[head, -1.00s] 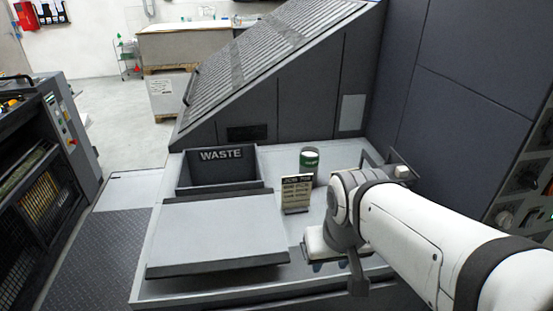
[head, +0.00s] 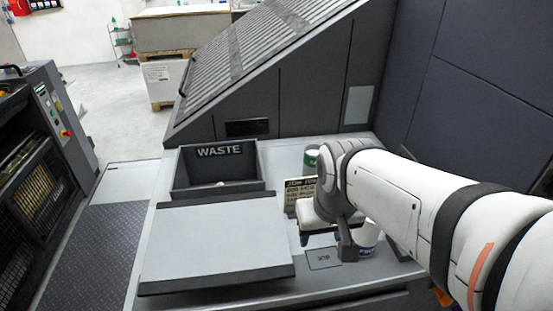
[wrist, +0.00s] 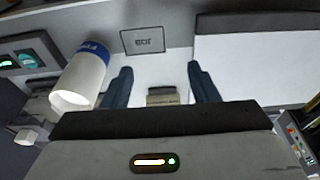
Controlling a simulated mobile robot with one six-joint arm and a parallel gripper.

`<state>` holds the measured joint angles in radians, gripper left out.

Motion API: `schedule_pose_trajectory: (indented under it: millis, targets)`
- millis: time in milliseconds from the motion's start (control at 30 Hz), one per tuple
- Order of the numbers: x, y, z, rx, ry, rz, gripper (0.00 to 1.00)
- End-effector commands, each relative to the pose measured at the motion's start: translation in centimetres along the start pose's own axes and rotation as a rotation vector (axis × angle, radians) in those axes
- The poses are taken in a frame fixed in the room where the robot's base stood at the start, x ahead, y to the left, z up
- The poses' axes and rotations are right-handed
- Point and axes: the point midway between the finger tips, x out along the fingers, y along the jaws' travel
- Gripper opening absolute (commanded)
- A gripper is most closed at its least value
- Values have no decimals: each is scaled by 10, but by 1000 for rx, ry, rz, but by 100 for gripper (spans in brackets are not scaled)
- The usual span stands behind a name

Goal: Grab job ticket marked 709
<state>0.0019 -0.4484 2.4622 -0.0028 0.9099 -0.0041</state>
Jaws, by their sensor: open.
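The job ticket (head: 297,192) is a small pale card with dark print, standing upright on the grey worktop, partly hidden behind my gripper in the head view. Its heading seems to read JOB and a number, but I cannot read the number fully. My gripper (head: 318,238) is low over the worktop, in front of the ticket. In the wrist view my gripper (wrist: 162,88) is open, its two dark blue fingers wide apart. The ticket (wrist: 162,96) shows between them, apart from both, its lower part hidden by the gripper body.
A white cup with a blue band (wrist: 80,78) stands close beside one finger. A green-and-white container (head: 311,158) stands behind the ticket. The WASTE bin (head: 190,188) and a raised grey plate (head: 215,240) are to the left. A JOB outline (head: 325,259) marks the worktop.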

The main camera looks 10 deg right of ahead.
Motion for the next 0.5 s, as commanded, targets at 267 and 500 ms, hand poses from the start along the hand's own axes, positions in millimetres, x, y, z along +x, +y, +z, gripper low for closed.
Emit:
schedule_pose_trajectory:
  millis: [267,500]
  targets:
    - [-5,10,-83,-11,-91,-3,77]
    - [12,9,-154,-16,-171,-4,85]
